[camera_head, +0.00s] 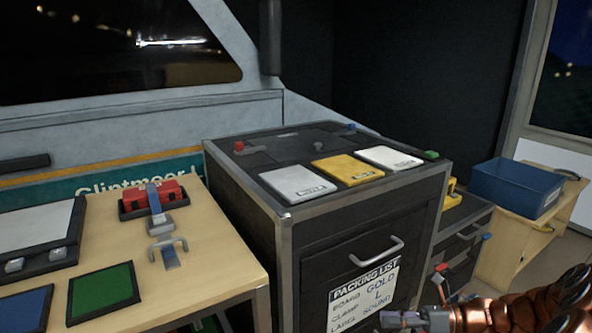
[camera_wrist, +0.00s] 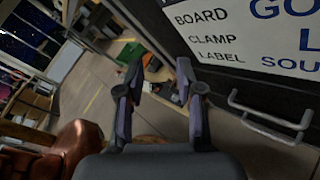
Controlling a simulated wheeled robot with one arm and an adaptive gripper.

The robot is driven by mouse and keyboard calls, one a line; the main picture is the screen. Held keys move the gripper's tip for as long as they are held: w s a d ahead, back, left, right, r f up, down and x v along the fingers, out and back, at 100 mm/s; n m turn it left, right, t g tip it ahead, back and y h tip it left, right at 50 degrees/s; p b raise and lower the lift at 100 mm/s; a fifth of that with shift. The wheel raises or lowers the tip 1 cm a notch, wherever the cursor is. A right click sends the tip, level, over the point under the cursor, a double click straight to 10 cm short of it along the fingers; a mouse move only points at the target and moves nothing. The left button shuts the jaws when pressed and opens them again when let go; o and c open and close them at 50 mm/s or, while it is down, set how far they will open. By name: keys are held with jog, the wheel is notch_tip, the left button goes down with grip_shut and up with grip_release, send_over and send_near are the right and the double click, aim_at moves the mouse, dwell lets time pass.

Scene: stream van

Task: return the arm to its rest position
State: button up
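My gripper (camera_wrist: 158,66) shows in the wrist view with its two dark fingers apart and nothing between them. My copper-coloured arm (camera_head: 535,308) enters at the bottom right of the head view, in front of the dark cabinet (camera_head: 262,222). The gripper is only partly visible at the bottom edge there. In the wrist view, the cabinet's packing list (camera_wrist: 262,32) and drawer handle (camera_wrist: 272,124) are close on the right, apart from the fingers.
White and yellow pads (camera_head: 348,168) lie on the cabinet top. A wooden table (camera_head: 205,250) at left holds a red clamp block (camera_head: 172,192) and a green panel (camera_head: 103,290). A blue bin (camera_head: 515,186) stands at right. Floor (camera_wrist: 95,100) shows beyond the fingers.

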jog(key=s+a+r+n+g+h+p, duration=0.35)
jog(key=s+a+r+n+p, duration=0.35)
jog(key=r, duration=0.4)
jog(key=s+a+r+n+g+h+p, duration=0.3)
jog(key=s+a+r+n+g+p, duration=0.15)
jog(key=s+r+n+p, duration=0.5)
jog(key=s+d+r+n+t+h+p, duration=0.1)
jog(key=s+d+r+n+h+p, duration=0.2)
jog(key=r, duration=0.6)
jog(key=s+d+r+n+t+h+p, duration=0.2)
jog(key=s+d+r+n+h+p, duration=0.2)
jog(key=s+r+p, duration=0.5)
jog(key=shift+s+n+h, duration=1.35)
jog(key=shift+s+n, duration=0.15)
jog(key=shift+n, duration=0.35)
